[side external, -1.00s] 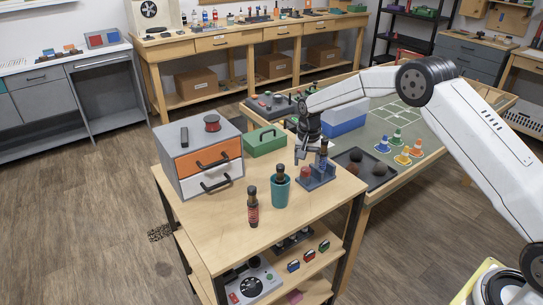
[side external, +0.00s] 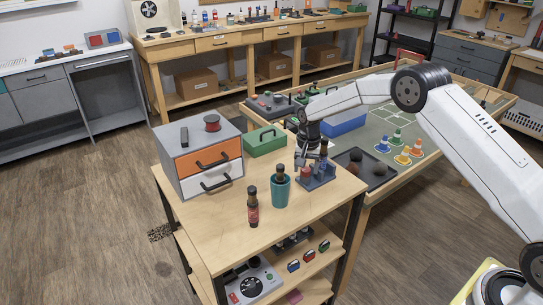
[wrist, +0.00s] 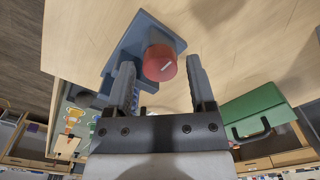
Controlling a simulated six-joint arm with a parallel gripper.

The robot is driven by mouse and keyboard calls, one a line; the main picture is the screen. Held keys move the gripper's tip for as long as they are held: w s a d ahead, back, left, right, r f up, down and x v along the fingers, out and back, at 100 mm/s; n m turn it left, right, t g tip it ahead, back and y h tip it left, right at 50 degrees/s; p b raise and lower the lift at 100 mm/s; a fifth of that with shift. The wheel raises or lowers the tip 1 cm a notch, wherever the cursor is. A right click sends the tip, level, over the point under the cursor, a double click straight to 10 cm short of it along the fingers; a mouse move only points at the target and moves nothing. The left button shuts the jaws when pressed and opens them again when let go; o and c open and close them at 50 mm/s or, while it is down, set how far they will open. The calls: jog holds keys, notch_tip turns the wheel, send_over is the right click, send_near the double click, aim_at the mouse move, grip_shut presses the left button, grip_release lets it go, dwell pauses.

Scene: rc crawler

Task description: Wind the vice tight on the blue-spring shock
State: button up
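The blue-grey vice (side external: 318,182) stands near the right edge of the wooden cart top, with a red knob (side external: 305,173) on its near left side. A dark-topped shock (side external: 323,156) stands upright in the vice; its spring colour is hard to make out. In the wrist view the red round knob (wrist: 160,62), with a pale mark, lies between the fingertips of my gripper (wrist: 161,72). The fingers are open, with a gap on the knob's right. The vice base (wrist: 120,45) shows beyond the left finger. The shock's body is not clear in the wrist view.
A teal cup (side external: 280,192) holding a dark-topped shock and a red-and-black shock (side external: 252,208) stand left of the vice. A green box (side external: 265,142) and a drawer unit (side external: 182,160) are at the back. A dark tray (side external: 362,168) lies to the right.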

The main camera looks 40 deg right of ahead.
grip_shut()
jog(key=shift+m, duration=1.8)
jog(key=shift+m, duration=1.5)
jog(key=shift+m, duration=1.2)
